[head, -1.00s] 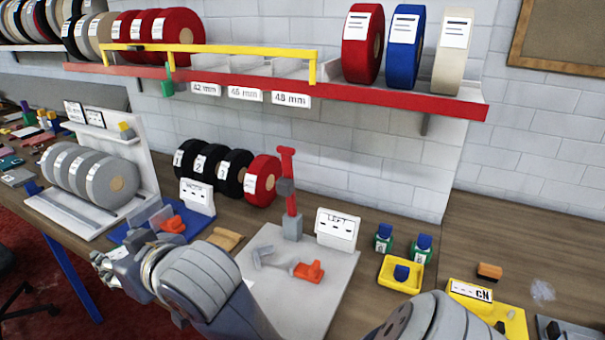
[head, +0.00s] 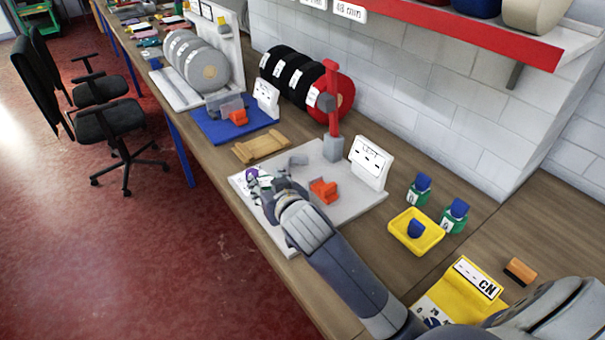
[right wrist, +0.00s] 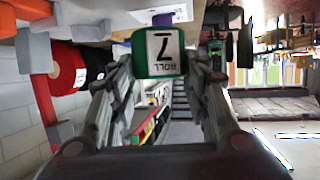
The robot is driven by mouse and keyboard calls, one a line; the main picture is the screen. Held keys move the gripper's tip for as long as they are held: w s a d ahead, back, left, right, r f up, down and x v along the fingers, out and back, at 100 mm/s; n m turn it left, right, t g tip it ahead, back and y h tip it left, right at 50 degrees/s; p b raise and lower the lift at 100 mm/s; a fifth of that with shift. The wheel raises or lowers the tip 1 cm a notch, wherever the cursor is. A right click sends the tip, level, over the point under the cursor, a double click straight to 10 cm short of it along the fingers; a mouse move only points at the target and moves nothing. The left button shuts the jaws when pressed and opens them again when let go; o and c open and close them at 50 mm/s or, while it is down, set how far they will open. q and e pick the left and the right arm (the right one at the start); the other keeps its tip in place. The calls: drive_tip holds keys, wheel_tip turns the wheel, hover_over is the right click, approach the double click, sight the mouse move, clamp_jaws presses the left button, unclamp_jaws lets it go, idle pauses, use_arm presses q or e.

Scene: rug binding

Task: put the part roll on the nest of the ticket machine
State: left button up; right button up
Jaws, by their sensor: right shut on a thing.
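My right gripper (head: 262,182) is shut on a small green roll with a white label, seen over the left corner of a pale grey base plate. In the right wrist view the roll (right wrist: 160,52) sits between the fingertips and its label reads ROLL 7. The plate (head: 352,203) carries a red upright post (head: 332,100), an orange block (head: 323,190), a small grey bracket and a white sign (head: 370,162). This looks like the ticket machine; I cannot tell which part is its nest. I cannot tell whether the roll touches the plate. My left gripper is not in view.
A blue-based fixture (head: 225,128) and a wooden tray (head: 260,147) lie left of the plate. Black rolls and a red roll (head: 346,97) stand behind. A yellow tray (head: 433,242) and green-blue bottles are to the right. The bench edge runs close in front.

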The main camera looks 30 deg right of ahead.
drive_tip(key=shift+w+d+f+p, duration=0.1)
drive_tip(key=shift+w+d+p, duration=0.1)
drive_tip(key=shift+w+d, duration=0.3)
drive_tip(key=shift+w+d+f+p, duration=0.1)
drive_tip(key=shift+w+d+p, duration=0.1)
drive_tip(key=shift+d, duration=0.45)
drive_tip(key=w+d+p, duration=0.1)
drive_tip(key=w+d, duration=0.1)
drive_tip(key=d, duration=0.1)
drive_tip(key=w+d+f+p, duration=0.1)
drive_tip(key=w+d, duration=0.1)
drive_tip(key=d, duration=0.2)
drive_tip(key=w+d, duration=0.2)
drive_tip(key=d, duration=0.2)
drive_tip(key=shift+w+d+f+p, duration=0.1)
drive_tip(key=shift+w+f+p, duration=0.05)
drive_tip(key=shift+w+p, duration=0.25)
drive_tip(key=shift+d, duration=0.15)
wheel_tip(320, 180, down, 3)
drive_tip(key=shift+f+p, duration=0.1)
drive_tip(key=shift+p, duration=0.4)
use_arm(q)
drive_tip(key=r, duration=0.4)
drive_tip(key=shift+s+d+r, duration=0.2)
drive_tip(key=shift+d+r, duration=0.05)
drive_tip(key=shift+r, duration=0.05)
use_arm(e)
drive_tip(key=shift+f, duration=0.25)
